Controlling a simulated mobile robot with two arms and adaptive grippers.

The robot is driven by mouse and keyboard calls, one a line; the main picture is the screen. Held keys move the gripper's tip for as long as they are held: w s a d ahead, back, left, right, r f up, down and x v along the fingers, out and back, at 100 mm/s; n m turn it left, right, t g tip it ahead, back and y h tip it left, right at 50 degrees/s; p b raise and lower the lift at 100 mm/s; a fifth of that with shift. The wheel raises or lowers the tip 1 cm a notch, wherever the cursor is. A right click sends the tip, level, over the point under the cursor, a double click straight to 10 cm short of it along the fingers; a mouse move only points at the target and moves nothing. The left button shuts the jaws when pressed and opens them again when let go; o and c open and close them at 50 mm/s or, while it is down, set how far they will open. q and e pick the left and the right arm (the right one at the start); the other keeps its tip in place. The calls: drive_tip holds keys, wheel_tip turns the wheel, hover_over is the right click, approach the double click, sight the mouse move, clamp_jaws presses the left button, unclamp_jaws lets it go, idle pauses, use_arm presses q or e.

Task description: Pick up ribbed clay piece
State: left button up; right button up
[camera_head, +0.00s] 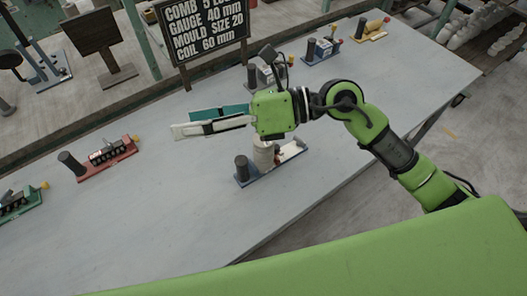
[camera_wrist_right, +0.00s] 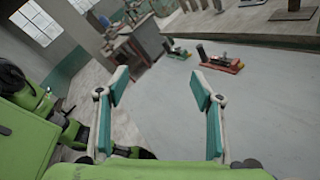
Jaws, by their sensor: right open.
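A pale, upright cylindrical clay piece (camera_head: 264,157) shows just below my right gripper's body in the head view, at a blue board (camera_head: 246,183) with a dark post. It is partly hidden by the gripper, and I cannot make out clear ribs on it. My right gripper (camera_head: 184,122) is above the table with its fingers pointing left, away from that piece. The fingers are apart and empty; in the wrist view the open right gripper (camera_wrist_right: 160,90) has only table and floor between its tips. My left gripper is not in view.
On the grey table (camera_head: 190,220), a red board (camera_head: 110,165) and a green board (camera_head: 22,205) stand at left. A blue-based board (camera_head: 318,53) and a yellow board (camera_head: 372,32) stand at the back. A black sign (camera_head: 203,28) rises behind. The table's front-left area is clear.

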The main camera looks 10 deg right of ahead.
drive_tip(key=w+d+f+n+h, duration=0.2)
drive_tip(key=d+f+h, duration=0.3)
drive_tip(key=f, duration=0.3)
drive_tip(key=h, duration=0.7)
approach(263, 150)
drive_tip(key=w+d+f, duration=0.2)
drive_tip(key=p+x, duration=0.2)
drive_tip(key=x, duration=0.5)
drive_tip(key=shift+w+a+f, duration=0.1)
drive_tip(key=shift+w+f, duration=0.05)
drive_tip(key=shift+f, duration=0.05)
drive_tip(key=p+x, duration=0.2)
drive_tip(key=x, duration=0.3)
drive_tip(key=shift+a+p, duration=0.15)
drive_tip(key=shift+p, duration=0.15)
drive_tip(key=shift+w+f, duration=0.15)
drive_tip(key=shift+f, duration=0.15)
drive_tip(key=c, duration=1.4)
drive_tip(key=shift+r, duration=0.1)
drive_tip(key=c, duration=0.3)
